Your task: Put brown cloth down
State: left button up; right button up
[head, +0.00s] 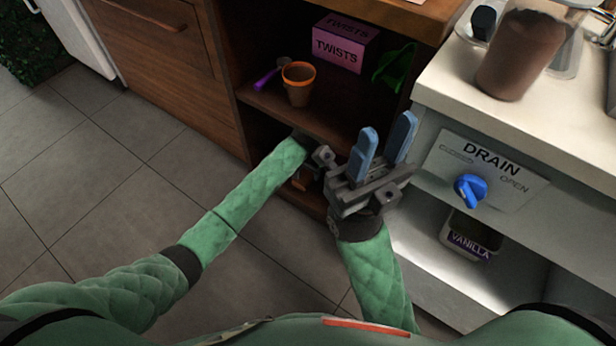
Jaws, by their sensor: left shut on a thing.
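My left gripper (316,166) reaches into the lower space of the wooden cabinet, below the shelf. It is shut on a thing. A small orange-brown patch (302,180) shows just under it, which fits the brown cloth, but most of it is hidden by my gripper and forearm. I cannot tell whether the cloth touches the cabinet floor. My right gripper (387,135) is open and empty, its two blue fingers apart, in front of the cabinet's right side.
On the wooden shelf (285,115) stand an orange-brown cup (298,85), a purple scoop (266,79), a pink TWISTS box (343,43) and a green thing (393,68). To the right are a DRAIN panel with a blue knob (471,190) and a VANILLA container (469,240).

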aim_at(308, 173)
pick_arm(q)
notch_tip(308, 173, down, 4)
jog(key=shift+w+a+r+b, duration=0.1)
jog(key=shift+a+r+b, duration=0.05)
jog(key=shift+b, duration=0.75)
jog(key=shift+r, duration=0.1)
jog(key=o, duration=1.3)
jog(key=shift+c, duration=0.2)
jog(key=r+p, duration=0.1)
jog(key=r, duration=0.1)
jog(key=r+p, duration=0.1)
jog(key=r, duration=0.2)
jog(key=r+p, duration=0.1)
jog(key=r, duration=0.1)
jog(key=shift+s+a+r, duration=0.15)
jog(key=shift+s, duration=0.15)
